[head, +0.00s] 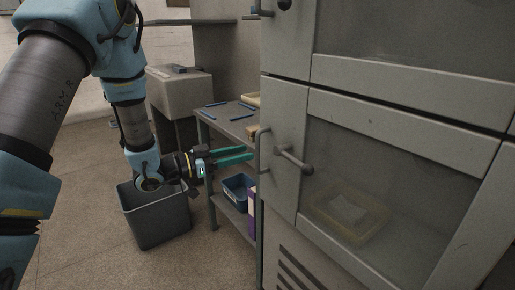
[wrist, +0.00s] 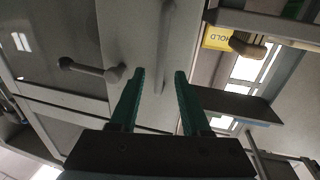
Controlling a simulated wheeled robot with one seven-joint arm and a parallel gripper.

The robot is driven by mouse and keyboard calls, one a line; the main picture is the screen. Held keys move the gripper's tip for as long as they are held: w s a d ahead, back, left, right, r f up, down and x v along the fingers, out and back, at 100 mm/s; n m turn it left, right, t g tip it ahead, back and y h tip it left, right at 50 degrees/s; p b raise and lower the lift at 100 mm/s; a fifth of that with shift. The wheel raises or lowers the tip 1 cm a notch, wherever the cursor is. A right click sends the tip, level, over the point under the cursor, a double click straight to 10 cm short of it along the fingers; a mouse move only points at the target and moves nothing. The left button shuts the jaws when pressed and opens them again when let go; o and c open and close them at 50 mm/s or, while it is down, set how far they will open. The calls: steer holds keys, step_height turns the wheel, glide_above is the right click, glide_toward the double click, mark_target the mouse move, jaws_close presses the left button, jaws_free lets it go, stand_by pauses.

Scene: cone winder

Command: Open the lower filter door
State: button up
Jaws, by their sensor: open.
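The lower filter door (head: 345,133) is a grey cabinet door with a window, and it looks shut. A grey upright bar handle (head: 261,151) stands at its left edge. A dark lever with a round knob (head: 294,160) is just right of it and also shows in the wrist view (wrist: 88,68). My gripper (head: 252,154) has green fingers, is open and empty, and points at the bar handle from the left. In the wrist view the bar handle (wrist: 164,45) lies ahead, between the lines of my fingertips (wrist: 159,74). Contact cannot be told.
An upper door (head: 410,90) sits above. A yellowish tray (head: 345,237) shows through the lower window. Left of the cabinet are a grey table (head: 228,127), a blue bin (head: 238,188) on its shelf and a grey waste bin (head: 160,222). Floor is clear at front left.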

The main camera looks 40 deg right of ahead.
mark_target(257, 172)
steer(key=shift+p+x, duration=0.3)
steer(key=shift+x, duration=2.4)
steer(key=shift+c, duration=0.4)
jaws_close()
